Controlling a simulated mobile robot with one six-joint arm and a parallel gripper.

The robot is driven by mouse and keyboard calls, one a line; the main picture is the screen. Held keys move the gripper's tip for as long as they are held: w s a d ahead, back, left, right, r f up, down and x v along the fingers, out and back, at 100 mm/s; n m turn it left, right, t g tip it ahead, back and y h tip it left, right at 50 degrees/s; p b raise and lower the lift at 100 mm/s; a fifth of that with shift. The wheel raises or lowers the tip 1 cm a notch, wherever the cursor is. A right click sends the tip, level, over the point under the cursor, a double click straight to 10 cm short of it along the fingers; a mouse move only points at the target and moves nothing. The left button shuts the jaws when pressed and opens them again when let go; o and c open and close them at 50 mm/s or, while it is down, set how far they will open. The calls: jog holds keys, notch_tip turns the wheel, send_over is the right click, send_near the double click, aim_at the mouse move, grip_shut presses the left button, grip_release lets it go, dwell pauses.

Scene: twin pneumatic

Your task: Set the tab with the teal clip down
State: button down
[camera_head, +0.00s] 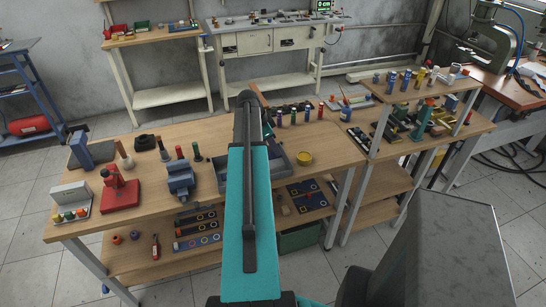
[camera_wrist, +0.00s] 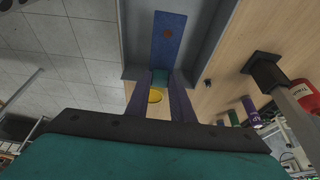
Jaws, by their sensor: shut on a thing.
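My gripper (camera_wrist: 160,84) is shut on the teal clip, one dark finger on each side. The tab points away from my gripper, over or in a grey tray (camera_wrist: 206,62); I cannot tell whether it touches the tray. In the head view the grey tray (camera_head: 281,177) is partly hidden by my teal arm, and the tab and fingertips cannot be made out.
The workbench (camera_head: 137,190) carries a red press (camera_head: 120,192), a blue vise (camera_head: 181,182) and several handled tools. A raised shelf (camera_head: 412,94) at right is crowded.

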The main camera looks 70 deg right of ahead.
aim_at(273, 155)
jog(key=shift+f, duration=0.85)
jog(key=shift+f, duration=0.1)
jog(key=shift+f+p, duration=0.85)
jog(key=shift+f, duration=0.95)
jog(key=shift+f, duration=0.15)
jog(key=c, duration=1.5)
grip_release()
jog(key=shift+c, duration=0.2)
jog(key=shift+r, duration=0.25)
jog(key=shift+b+v, duration=1.7)
jog(key=shift+v, duration=4.2)
jog(key=shift+w, duration=0.1)
